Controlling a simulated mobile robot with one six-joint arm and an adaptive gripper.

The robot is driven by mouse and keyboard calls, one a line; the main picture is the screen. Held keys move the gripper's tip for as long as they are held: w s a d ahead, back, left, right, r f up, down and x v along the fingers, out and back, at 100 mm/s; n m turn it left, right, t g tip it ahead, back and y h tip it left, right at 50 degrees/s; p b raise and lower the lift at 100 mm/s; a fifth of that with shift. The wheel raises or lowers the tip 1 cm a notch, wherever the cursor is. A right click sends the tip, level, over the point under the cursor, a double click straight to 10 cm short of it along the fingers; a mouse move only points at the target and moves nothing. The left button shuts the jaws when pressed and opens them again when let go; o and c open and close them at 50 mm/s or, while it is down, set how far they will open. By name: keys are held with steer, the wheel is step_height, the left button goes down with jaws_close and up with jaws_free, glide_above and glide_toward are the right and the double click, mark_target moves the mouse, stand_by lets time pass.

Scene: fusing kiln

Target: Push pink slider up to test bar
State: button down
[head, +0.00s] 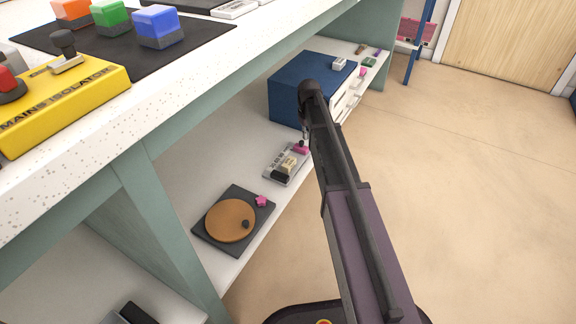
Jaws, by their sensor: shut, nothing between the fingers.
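A small grey fixture (273,176) lies on the lower shelf, left of my arm. A pink piece (301,149), which looks like the pink slider, is at its far right end. A beige and dark block (287,166) sits on the fixture in front of the pink piece, with a small gap between them; I cannot tell whether it is the test bar. My gripper (304,138) points down just above the pink piece, shut and empty. It is small and partly hidden by my arm, so I cannot tell whether it touches the pink piece.
A blue cabinet (290,92) stands behind the fixture. The worktop above carries a yellow isolator box (75,100). Open floor lies right.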

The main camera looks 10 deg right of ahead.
mark_target(298, 157)
steer(key=shift+f, duration=0.35)
steer(key=shift+f+b, duration=1.05)
steer(key=shift+b, duration=0.2)
steer(key=shift+s+a, duration=0.75)
steer(key=shift+s, duration=0.3)
steer(key=shift+s+a, duration=0.75)
steer(key=shift+s, duration=0.3)
steer(key=shift+s+a, duration=0.75)
steer(key=shift+s, duration=0.3)
stand_by(1.8)
steer(key=shift+w+d, duration=0.4)
steer(key=shift+w, duration=0.2)
stand_by(0.6)
